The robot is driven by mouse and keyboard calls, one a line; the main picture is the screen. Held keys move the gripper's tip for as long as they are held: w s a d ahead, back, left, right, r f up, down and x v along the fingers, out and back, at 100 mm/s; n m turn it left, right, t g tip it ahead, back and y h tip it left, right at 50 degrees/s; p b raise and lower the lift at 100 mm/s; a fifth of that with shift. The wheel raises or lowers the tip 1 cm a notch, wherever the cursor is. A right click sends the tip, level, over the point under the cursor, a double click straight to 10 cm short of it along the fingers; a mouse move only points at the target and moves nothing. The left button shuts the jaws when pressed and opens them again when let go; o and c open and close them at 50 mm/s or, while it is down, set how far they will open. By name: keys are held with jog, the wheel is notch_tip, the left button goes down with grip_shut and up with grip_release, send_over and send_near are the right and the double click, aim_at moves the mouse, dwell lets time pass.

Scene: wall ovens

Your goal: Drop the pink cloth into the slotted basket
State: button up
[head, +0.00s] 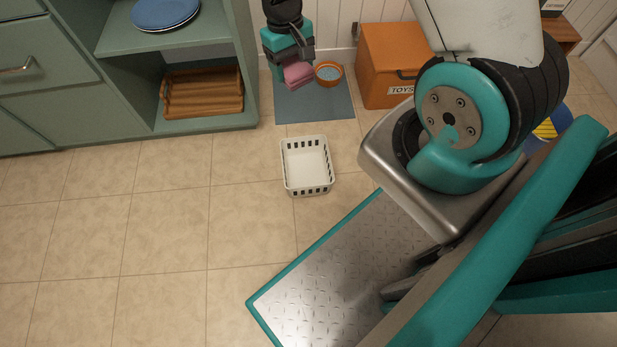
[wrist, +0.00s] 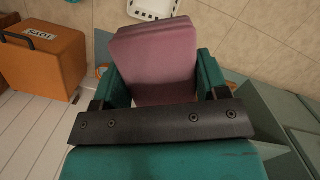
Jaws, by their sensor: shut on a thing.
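The pink cloth (head: 298,75) is a folded block between my gripper's fingers in the head view. It also shows in the wrist view (wrist: 155,60), with a teal finger on each side of it. My gripper (head: 288,68) is shut on the cloth, near the blue-grey mat and the orange bowl. The white slotted basket (head: 307,168) stands on the tiled floor, nearer to me than the cloth. No contents show in it. Its edge shows at the top of the wrist view (wrist: 152,8).
An orange toy box (head: 385,60) stands to the right of the gripper. An orange bowl (head: 329,74) sits on a blue-grey mat (head: 315,105). A green cabinet with a wooden tray (head: 203,92) and blue plates (head: 165,12) is at left. Tiles around the basket are clear.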

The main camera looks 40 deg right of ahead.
jog(key=s+d+f+b, duration=0.1)
jog(key=f+b, duration=1.1)
jog(key=f, duration=0.5)
jog(key=s+d+f+m+b, duration=0.1)
jog(key=s+d+f+b, duration=0.1)
jog(key=f+b, duration=1.1)
notch_tip(320, 180, down, 4)
jog(key=shift+s+d+f, duration=0.1)
jog(key=shift+s+d, duration=0.05)
jog(key=shift+s, duration=0.1)
jog(key=o, duration=1)
jog(key=w+r+p, duration=0.1)
jog(key=r+p, duration=0.2)
jog(key=r, duration=0.2)
jog(key=r+p, duration=0.4)
jog(key=r, duration=0.2)
jog(key=w+r+p, duration=0.1)
jog(key=r+p, duration=0.2)
jog(key=r, duration=0.3)
jog(key=shift+w+d+r+p, duration=0.2)
jog(key=shift+w+d+p, duration=0.1)
jog(key=shift+p, duration=0.1)
